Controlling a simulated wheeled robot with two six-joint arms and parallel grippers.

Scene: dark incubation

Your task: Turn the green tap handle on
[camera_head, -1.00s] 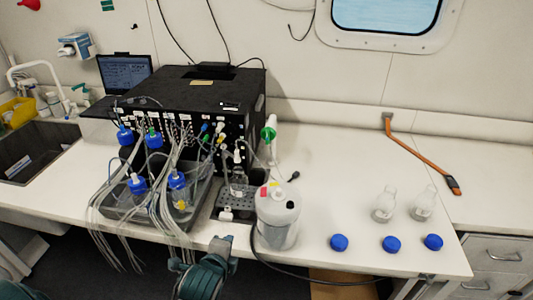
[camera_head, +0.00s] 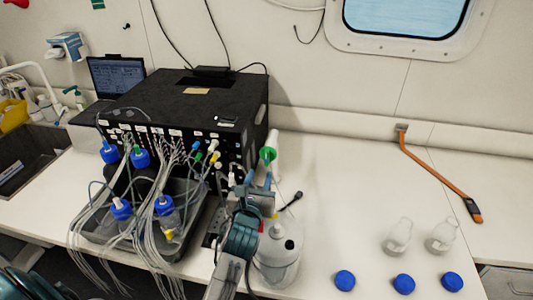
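The green tap handle (camera_head: 268,154) sits on a white upright tap at the right front of the black machine. My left gripper (camera_head: 259,179) is just below and in front of the handle, pointing up at it. Its two bluish fingers stand apart, with a gap between them, and nothing shows held. I cannot tell whether a finger touches the tap. The gripper hides the lower part of the tap. My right gripper is out of view.
A white jug (camera_head: 278,255) stands close beside my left arm. The black machine (camera_head: 185,105) and a grey tray (camera_head: 100,228) of blue-capped bottles with tubes are to the left. Blue caps (camera_head: 404,284) and clear flasks (camera_head: 398,236) lie right. The counter (camera_head: 340,180) between is clear.

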